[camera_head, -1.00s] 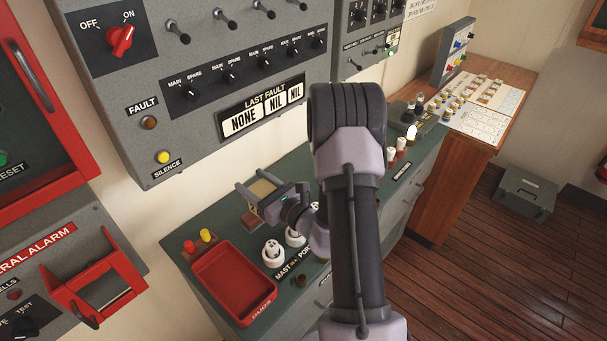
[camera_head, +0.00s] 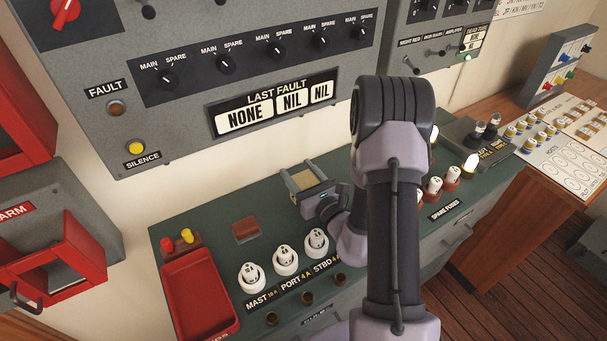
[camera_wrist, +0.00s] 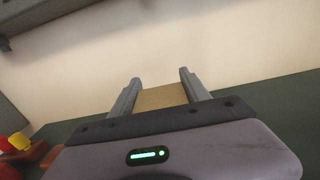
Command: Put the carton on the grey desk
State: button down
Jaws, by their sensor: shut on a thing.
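The carton (camera_head: 303,180) is a small tan box between the two grey fingers of my gripper (camera_head: 305,187), which is shut on it. In the wrist view the carton's tan face (camera_wrist: 162,97) shows between the fingers (camera_wrist: 160,92); the rest is hidden by the gripper body. My gripper is over the back of a desk-like console with a dark green top (camera_head: 215,215) and grey front, close to the wall. I cannot tell whether the carton touches the top. No other grey desk is clearly seen.
White fuse holders (camera_head: 284,259) stand in front of my gripper. A red tray (camera_head: 200,295), a red-brown block (camera_head: 245,229) and red and yellow buttons (camera_head: 187,236) are to the left. A grey fault panel (camera_head: 185,110) hangs above. A wooden desk (camera_head: 497,225) stands at right.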

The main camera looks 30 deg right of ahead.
jog(key=shift+a+r, duration=0.1)
jog(key=shift+a, duration=0.4)
jog(key=shift+d+f+b, duration=0.2)
jog(key=shift+f+b, duration=0.15)
jog(key=shift+f, duration=0.2)
jog(key=c, duration=0.5)
grip_release()
jog(key=shift+r, duration=0.1)
